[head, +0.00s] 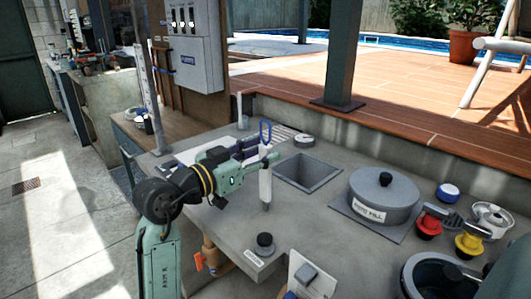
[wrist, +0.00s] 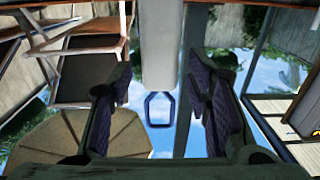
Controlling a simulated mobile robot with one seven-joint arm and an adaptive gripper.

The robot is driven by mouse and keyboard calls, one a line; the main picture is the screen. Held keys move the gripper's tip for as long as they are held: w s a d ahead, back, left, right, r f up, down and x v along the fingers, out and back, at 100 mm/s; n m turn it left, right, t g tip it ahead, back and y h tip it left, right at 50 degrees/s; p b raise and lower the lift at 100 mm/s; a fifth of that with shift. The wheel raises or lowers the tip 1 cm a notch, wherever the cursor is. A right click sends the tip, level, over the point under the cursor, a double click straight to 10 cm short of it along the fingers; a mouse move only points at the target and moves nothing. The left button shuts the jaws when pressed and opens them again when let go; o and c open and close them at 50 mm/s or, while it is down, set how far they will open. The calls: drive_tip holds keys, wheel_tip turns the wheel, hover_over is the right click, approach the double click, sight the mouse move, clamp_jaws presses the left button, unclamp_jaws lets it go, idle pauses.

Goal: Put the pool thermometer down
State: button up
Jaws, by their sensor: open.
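The pool thermometer (head: 265,186) is a white tube with a blue loop on top. It is upright over the grey counter (head: 225,225), its lower end at or just above the top; I cannot tell if it touches. My gripper (head: 258,150) is level with its upper part, fingers pointing toward it. In the wrist view my gripper (wrist: 165,88) is open, with a dark finger pad on each side and gaps beside the thermometer (wrist: 162,45). Its blue loop shows between the pads.
A square opening (head: 308,172) lies right of the thermometer. Beyond it stand a grey lidded pot (head: 384,197) and red and yellow valve knobs (head: 470,243). A small black knob (head: 264,243) is in front. Bare counter surrounds the thermometer's lower end. A raised wooden deck (head: 400,110) lies behind.

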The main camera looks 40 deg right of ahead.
drive_tip(key=a+b, duration=0.2)
drive_tip(key=a, duration=0.8)
drive_tip(key=shift+s+a, duration=0.25)
drive_tip(key=shift+s, duration=0.2)
